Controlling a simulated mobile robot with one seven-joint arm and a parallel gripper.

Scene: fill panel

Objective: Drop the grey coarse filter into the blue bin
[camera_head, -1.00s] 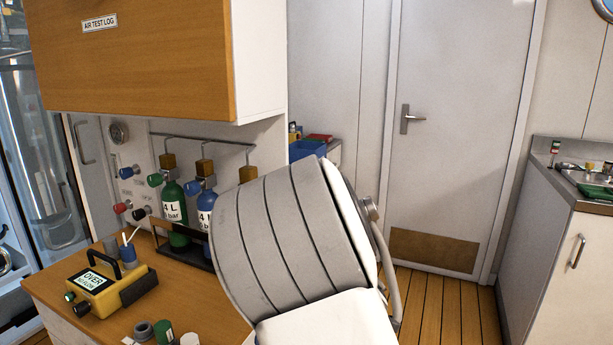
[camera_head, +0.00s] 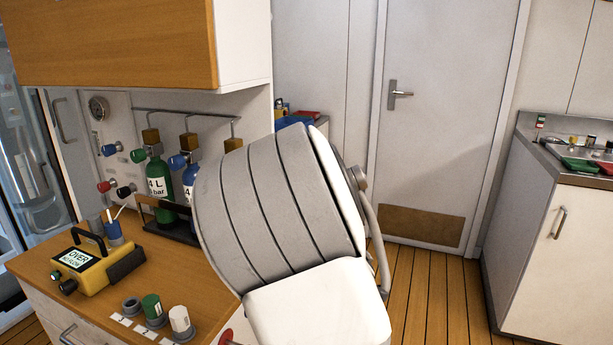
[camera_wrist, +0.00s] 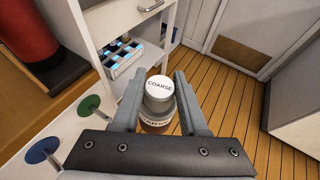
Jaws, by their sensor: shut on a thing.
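The coarse filter (camera_wrist: 159,86), a grey cylinder with a white top reading COARSE, is between the fingers of my gripper (camera_wrist: 161,76) in the wrist view. My gripper is shut on it, and the filter is held above the wooden floor. A darker band with lettering shows low on its side. My gripper and the filter are hidden in the head view behind my own arm. A blue box-like thing (camera_head: 293,121), perhaps the blue bin, shows at the back beside the cabinet in the head view. My arm hides much of it, and its inside cannot be seen.
The wooden bench (camera_head: 215,292) carries a yellow meter (camera_head: 92,268), a green-topped piece (camera_head: 152,305) and a white-topped piece (camera_head: 180,319). A sink counter (camera_head: 545,150) stands right. A crate (camera_wrist: 122,60) sits in a shelf by the gripper. Floor before the door (camera_head: 440,120) is clear.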

